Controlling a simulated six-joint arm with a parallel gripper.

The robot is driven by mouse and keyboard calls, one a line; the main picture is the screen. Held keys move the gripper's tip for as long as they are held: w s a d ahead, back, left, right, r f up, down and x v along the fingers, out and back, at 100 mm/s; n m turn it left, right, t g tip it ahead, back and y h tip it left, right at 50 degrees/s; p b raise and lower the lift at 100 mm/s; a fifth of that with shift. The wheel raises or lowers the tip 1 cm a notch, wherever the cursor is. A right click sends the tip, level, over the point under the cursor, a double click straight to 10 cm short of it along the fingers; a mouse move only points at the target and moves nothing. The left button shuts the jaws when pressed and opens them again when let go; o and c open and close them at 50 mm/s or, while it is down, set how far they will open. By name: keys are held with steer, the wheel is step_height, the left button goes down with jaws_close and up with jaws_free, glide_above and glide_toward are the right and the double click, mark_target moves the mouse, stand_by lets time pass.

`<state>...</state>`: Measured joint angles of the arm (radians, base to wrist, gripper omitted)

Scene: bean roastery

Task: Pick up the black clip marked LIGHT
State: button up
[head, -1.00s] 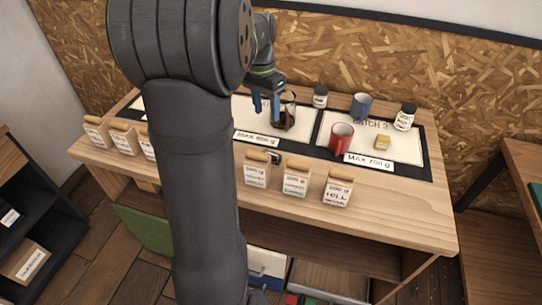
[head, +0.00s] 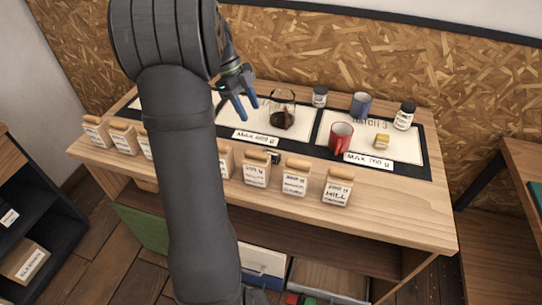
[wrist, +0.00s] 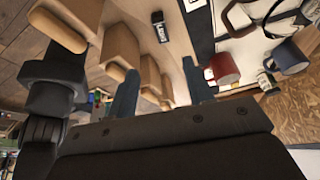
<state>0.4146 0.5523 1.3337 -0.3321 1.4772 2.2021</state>
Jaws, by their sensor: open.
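A small black clip with a pale label (wrist: 160,26) lies on the wooden counter in the wrist view. Its lettering is too small to read. In the head view a small dark piece that looks like this clip (head: 271,156) shows just behind the row of bags, partly hidden by them. My gripper (head: 248,110) is open and empty above the left part of the counter mats, left of the glass jar. In the wrist view the blue fingers of my gripper (wrist: 163,92) are spread wide, with the clip beyond them, apart from both.
Several paper bags (head: 295,180) line the front edge. On the mats stand a glass jar of dark beans (head: 283,119), a red mug (head: 341,138), a blue mug (head: 361,104), two white jars and a yellow block (head: 382,142). The front right of the counter (head: 400,205) is clear.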

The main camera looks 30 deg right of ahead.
steer(key=x, duration=1.1)
steer(key=shift+f, duration=0.1)
steer(key=shift+x, duration=2.85)
steer(key=shift+w, duration=0.2)
jaws_close()
